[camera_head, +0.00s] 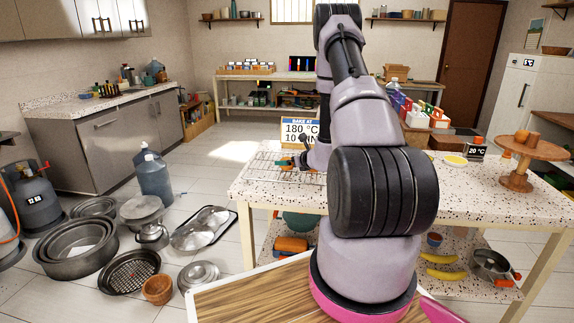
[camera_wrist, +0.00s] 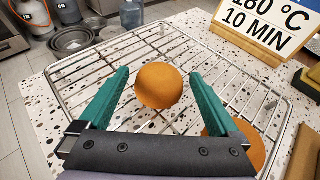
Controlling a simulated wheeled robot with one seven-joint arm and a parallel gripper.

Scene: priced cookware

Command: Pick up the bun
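A round orange-brown bun (camera_wrist: 159,85) sits on a wire rack (camera_wrist: 80,72) in the wrist view. My gripper (camera_wrist: 160,78) is open, with one green finger on each side of the bun and visible gaps between. A second orange-brown round thing (camera_wrist: 249,145) lies at the lower right, partly hidden behind the right finger. In the head view my gripper (camera_head: 291,162) is low over the rack (camera_head: 262,169) on the speckled table, largely hidden by my arm. The bun is hard to make out there.
A sign reading 180 °C, 10 MIN (camera_head: 299,131) stands behind the rack. A wooden stand (camera_head: 518,178) holding brown items, and a yellow dish (camera_head: 456,161), are on the table's right. Pans and pots (camera_head: 75,245) cover the floor at left.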

